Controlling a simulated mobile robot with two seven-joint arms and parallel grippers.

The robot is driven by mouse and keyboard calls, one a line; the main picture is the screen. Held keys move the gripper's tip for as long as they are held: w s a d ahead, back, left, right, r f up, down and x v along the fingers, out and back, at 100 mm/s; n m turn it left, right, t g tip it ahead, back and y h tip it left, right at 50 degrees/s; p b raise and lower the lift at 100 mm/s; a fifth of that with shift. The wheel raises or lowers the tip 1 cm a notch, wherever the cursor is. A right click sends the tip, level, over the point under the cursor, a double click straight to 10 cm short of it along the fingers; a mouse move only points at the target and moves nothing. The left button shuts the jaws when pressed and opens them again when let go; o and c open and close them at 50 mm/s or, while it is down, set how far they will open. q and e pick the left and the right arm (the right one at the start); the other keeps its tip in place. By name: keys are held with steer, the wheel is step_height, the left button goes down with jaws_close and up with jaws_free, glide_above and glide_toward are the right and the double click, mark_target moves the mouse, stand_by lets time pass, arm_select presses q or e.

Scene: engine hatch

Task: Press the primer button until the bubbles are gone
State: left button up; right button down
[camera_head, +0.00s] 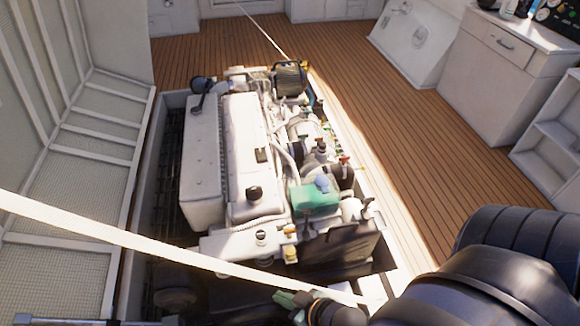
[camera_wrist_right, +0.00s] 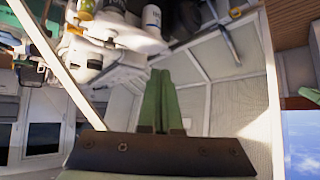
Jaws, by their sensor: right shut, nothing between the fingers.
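The white engine (camera_head: 205,150) sits in the open floor hatch in the head view. Small caps, knobs and a green part (camera_head: 316,198) show on its near and right side. I cannot tell which part is the primer button, and no bubbles can be made out. My right gripper (camera_head: 283,297) is at the bottom of the head view, just in front of the engine's near end and apart from it. In the wrist view its green fingers (camera_wrist_right: 161,85) are together and empty. Part of the engine (camera_wrist_right: 125,30) shows at that view's upper left. My left gripper is not in view.
A white strap (camera_head: 120,237) runs across the foreground of the head view. The raised hatch lid (camera_head: 70,185) stands along the left. Wooden floor (camera_head: 370,120) lies clear to the right. A white cabinet (camera_head: 490,75) stands at the upper right.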

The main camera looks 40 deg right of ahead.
stand_by(0.7)
steer(key=w+d+f+n+b, duration=0.1)
steer(key=w+f+n+b, duration=0.15)
steer(key=w, duration=0.35)
steer(key=w+d+f+n+b, duration=0.1)
steer(key=w+f+n, duration=0.2)
steer(key=w, duration=0.3)
steer(key=w+d+r+n+b, duration=0.1)
steer(key=w+d+n, duration=0.3)
steer(key=w+d, duration=0.4)
steer(key=w+b, duration=0.1)
steer(key=w, duration=0.4)
steer(key=shift+w+d+r+n+b, duration=0.15)
steer(key=shift+d+r+n+b, duration=0.05)
steer(key=shift+r+n+b, duration=0.15)
